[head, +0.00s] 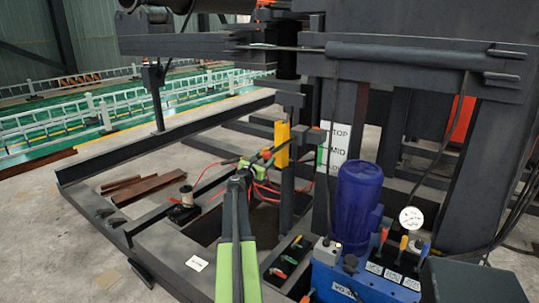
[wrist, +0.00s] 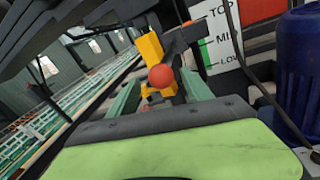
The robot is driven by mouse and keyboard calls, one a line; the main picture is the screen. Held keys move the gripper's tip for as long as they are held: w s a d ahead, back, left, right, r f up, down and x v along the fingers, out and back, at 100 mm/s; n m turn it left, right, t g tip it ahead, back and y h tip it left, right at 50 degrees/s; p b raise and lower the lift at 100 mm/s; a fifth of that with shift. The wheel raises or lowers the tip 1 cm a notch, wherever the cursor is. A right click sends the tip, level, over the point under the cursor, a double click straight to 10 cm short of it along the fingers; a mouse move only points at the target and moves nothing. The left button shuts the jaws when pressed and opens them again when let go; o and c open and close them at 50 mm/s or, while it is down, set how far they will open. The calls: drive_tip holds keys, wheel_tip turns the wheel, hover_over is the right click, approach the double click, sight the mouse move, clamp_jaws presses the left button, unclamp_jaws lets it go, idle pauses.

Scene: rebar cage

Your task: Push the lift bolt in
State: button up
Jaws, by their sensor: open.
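A red ball knob (wrist: 161,76) shows in the middle of the wrist view, in front of a yellow upright block (wrist: 151,46). I take the knob to be the end of the lift bolt; how far the bolt stands out is hidden behind it. More yellow parts show just below the knob. In the head view the yellow block (head: 282,145) is on a dark post, beside my gripper (head: 256,160). My gripper (wrist: 160,84) is open, its two greenish fingers on either side of the knob in the picture. I cannot tell whether they touch it.
A white TOP/MID/LOW sign (head: 334,146) stands right of the block. A blue motor (head: 358,205), a gauge (head: 411,219) and a valve panel with levers (head: 385,258) are at the right. Red hoses (head: 262,190) run below my gripper. Dark beams cross above. Open floor lies at the left.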

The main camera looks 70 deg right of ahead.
sight(270, 152)
drive_tip(key=d, duration=0.6)
drive_tip(key=shift+s+d, duration=0.2)
drive_tip(key=shift+d, duration=0.2)
drive_tip(key=shift+w, duration=0.1)
clamp_jaws()
